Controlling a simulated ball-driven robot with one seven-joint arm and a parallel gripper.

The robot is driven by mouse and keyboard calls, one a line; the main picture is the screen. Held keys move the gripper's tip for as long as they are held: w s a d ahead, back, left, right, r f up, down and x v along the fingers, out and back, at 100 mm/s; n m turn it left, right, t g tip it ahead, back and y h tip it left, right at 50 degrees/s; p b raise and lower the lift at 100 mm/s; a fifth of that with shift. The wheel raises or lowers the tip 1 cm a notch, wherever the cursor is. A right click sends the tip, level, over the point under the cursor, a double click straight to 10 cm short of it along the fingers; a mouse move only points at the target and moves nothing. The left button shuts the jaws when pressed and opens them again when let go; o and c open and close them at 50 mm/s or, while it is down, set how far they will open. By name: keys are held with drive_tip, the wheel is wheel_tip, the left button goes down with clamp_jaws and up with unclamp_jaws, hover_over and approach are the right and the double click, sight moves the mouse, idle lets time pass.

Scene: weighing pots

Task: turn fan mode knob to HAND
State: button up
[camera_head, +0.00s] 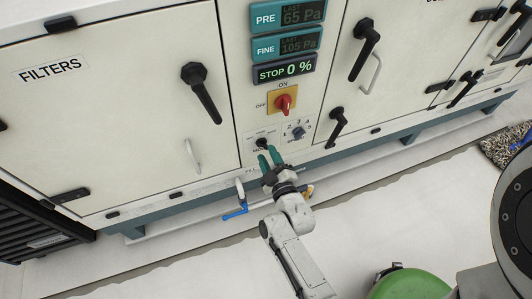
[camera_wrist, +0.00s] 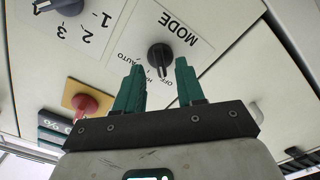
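The black fan mode knob (camera_wrist: 160,57) sits on a white plate marked MODE in the wrist view, where the lettering appears upside down. AUTO shows to its left, and small, hard-to-read lettering lies below it. Its narrow pointer end points down in the picture, toward that lettering; I cannot tell exactly which mark it meets. In the head view the knob (camera_head: 261,143) is a small dark spot low on the panel. My gripper (camera_wrist: 160,65) is open, with one green finger on each side of the knob and gaps between. It also shows in the head view (camera_head: 268,154).
A numbered selector knob (camera_head: 298,132) and a red-yellow switch (camera_head: 283,102) sit above on the panel. A black door handle (camera_head: 201,92) is to the left. A blue-handled valve (camera_head: 237,209) is below. A green round object (camera_head: 411,284) stands on the floor.

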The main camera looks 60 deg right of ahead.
sight(262, 145)
drive_tip(key=shift+x, duration=1.15)
drive_tip(key=shift+c, duration=0.4)
clamp_jaws()
